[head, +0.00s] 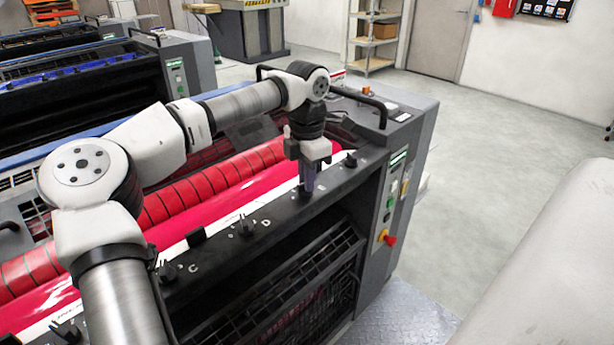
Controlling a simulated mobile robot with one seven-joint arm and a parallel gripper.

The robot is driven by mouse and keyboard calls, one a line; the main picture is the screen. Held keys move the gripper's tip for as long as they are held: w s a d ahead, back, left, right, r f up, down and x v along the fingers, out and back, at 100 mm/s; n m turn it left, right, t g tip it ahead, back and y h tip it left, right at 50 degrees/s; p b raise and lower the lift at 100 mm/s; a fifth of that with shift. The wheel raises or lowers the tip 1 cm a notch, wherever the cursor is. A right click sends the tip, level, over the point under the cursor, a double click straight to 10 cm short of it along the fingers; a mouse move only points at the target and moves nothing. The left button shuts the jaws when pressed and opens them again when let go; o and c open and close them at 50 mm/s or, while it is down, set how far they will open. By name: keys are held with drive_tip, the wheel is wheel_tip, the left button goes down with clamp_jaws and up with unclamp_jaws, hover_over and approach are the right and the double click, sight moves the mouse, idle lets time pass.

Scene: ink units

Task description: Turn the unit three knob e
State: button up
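The machine with red rollers in front of me has a black rail (225,245) along its near top edge, with small dark knobs and white letters on it. One knob (168,272) stands beside a letter C and another knob (245,228) beside a letter D. A further knob (350,160) stands near the rail's right end. My gripper (307,188) points down at the rail between the D knob and that end knob. Its fingers hide the spot beneath, so knob e is not clearly visible. I cannot tell whether the fingers touch or hold anything.
Red rollers (215,180) lie just behind the rail. A black handle (375,100) arches over the machine's right end, and a red button (390,240) sits on its end panel. A large pale surface (545,260) fills the lower right. Open floor (500,125) lies beyond.

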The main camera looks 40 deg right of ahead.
drive_tip(key=o, duration=0.4)
wheel_tip(320, 180, up, 14)
drive_tip(key=b, duration=0.1)
idle(0.4)
drive_tip(key=shift+f, duration=0.1)
idle(0.3)
